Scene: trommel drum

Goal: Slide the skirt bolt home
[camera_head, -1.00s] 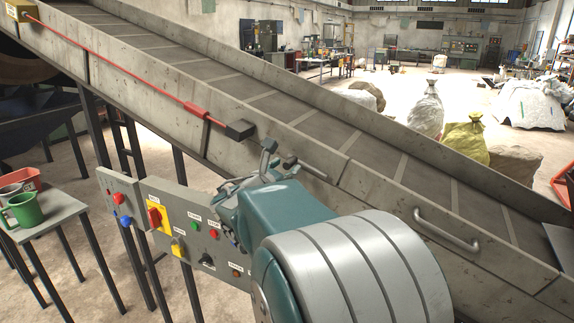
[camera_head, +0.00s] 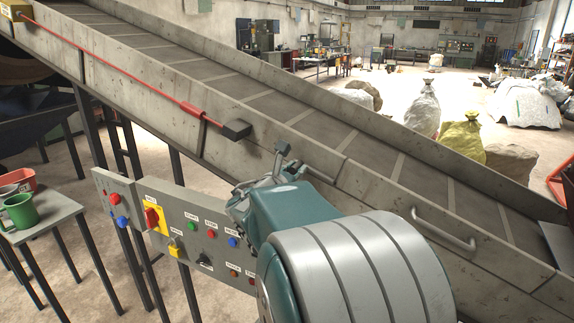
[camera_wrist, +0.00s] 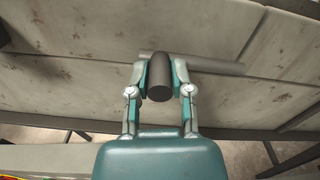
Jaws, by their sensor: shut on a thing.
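The skirt bolt is a grey rod (camera_head: 319,174) lying along the slanted conveyor side wall, its right end near a panel seam. Its dark round knob (camera_wrist: 160,78) sticks out toward the camera in the wrist view, and the rod (camera_wrist: 215,66) passes behind it, reaching further right than left. My gripper (camera_wrist: 160,72) is shut on this knob, one finger on each side. In the head view, my gripper (camera_head: 280,165) covers the knob and the rod's left part.
A dark block (camera_head: 237,130) ends a red cord on the wall up-left. A curved grab handle (camera_head: 443,228) juts out at lower right. A control panel (camera_head: 190,230) with buttons stands below my gripper. A small table (camera_head: 45,220) with cups is at left.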

